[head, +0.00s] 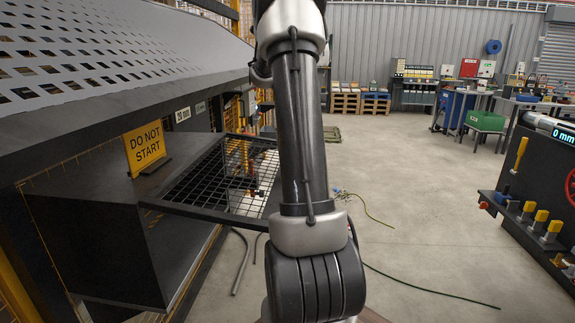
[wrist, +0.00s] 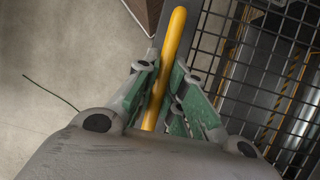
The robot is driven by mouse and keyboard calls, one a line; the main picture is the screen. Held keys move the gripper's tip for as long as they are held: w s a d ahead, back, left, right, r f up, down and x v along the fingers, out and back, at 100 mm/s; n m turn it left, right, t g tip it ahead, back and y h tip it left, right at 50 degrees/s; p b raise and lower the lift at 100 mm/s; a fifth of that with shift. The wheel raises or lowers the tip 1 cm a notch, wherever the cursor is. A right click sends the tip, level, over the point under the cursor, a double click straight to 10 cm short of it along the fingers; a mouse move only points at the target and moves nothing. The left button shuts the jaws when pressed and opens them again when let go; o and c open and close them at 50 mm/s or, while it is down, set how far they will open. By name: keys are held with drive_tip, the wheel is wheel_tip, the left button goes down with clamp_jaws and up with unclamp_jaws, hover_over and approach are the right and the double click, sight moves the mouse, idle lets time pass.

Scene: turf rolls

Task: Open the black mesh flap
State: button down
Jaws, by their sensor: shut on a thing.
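The black mesh flap (head: 205,212) juts out from the side of the dark machine in the head view, in a flat black frame, partly behind my arm. Its exact angle is hard to tell. In the wrist view its mesh (wrist: 235,72) fills the right side, beside a dark frame bar. A yellow bar handle (wrist: 174,42) runs along that frame bar. My gripper (wrist: 165,72) is shut on the yellow handle, with a green finger on each side of it. In the head view my arm hides the gripper and the handle.
A yellow "DO NOT START" sign (head: 145,146) stands on the machine's black ledge, close to the flap. A dark control panel (head: 530,205) with yellow knobs is at the right. Hoses (head: 430,288) lie on the floor. The concrete floor between is mostly clear.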

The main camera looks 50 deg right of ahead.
idle(0.3)
drive_tip(key=c, duration=1.5)
unclamp_jaws()
drive_tip(key=shift+r, duration=0.1)
drive_tip(key=v, duration=1.2)
drive_tip(key=shift+s, duration=0.1)
